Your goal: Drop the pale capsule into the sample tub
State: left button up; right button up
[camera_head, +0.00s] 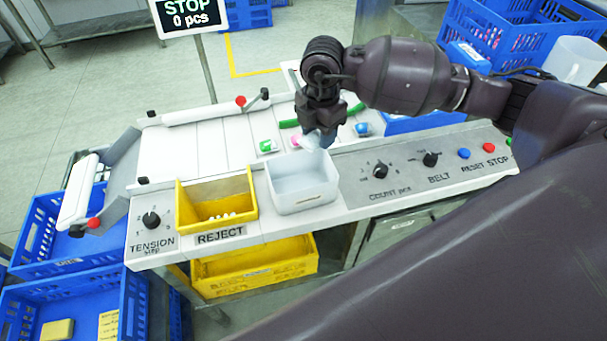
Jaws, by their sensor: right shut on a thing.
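The sample tub (303,203) is a white open box on the front ledge of the machine, just right of the yellow reject bin. My right gripper (318,139) points down above the tub's back rim. It is shut on a small pale thing (311,142), which looks like the pale capsule; the fingers hide part of it. The tub's inside looks empty where it shows. My left gripper is out of view.
The yellow reject bin (248,187) holds several white pieces. Green, pink and blue small items lie behind the tub. The control panel (372,192) with knobs and buttons runs to the right. A display (188,12) reads STOP, 0 pcs. Blue crates stand around.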

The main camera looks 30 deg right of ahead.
jog(key=shift+s+a+n, duration=0.3)
jog(key=shift+a+n, duration=0.4)
jog(key=shift+a, duration=0.1)
jog(key=shift+a+r+n, duration=0.1)
jog(key=shift+a+n, duration=0.05)
jog(key=shift+n, duration=0.25)
jog(key=shift+w, duration=0.15)
jog(key=shift+n+b, duration=0.3)
jog(key=shift+n, duration=0.1)
jog(key=shift+f+b, duration=0.35)
jog(key=shift+f, duration=0.35)
pick_arm(q)
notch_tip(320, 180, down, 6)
jog(key=b, duration=0.3)
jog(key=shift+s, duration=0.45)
pick_arm(e)
notch_tip(320, 180, down, 5)
jog(key=shift+r, duration=0.15)
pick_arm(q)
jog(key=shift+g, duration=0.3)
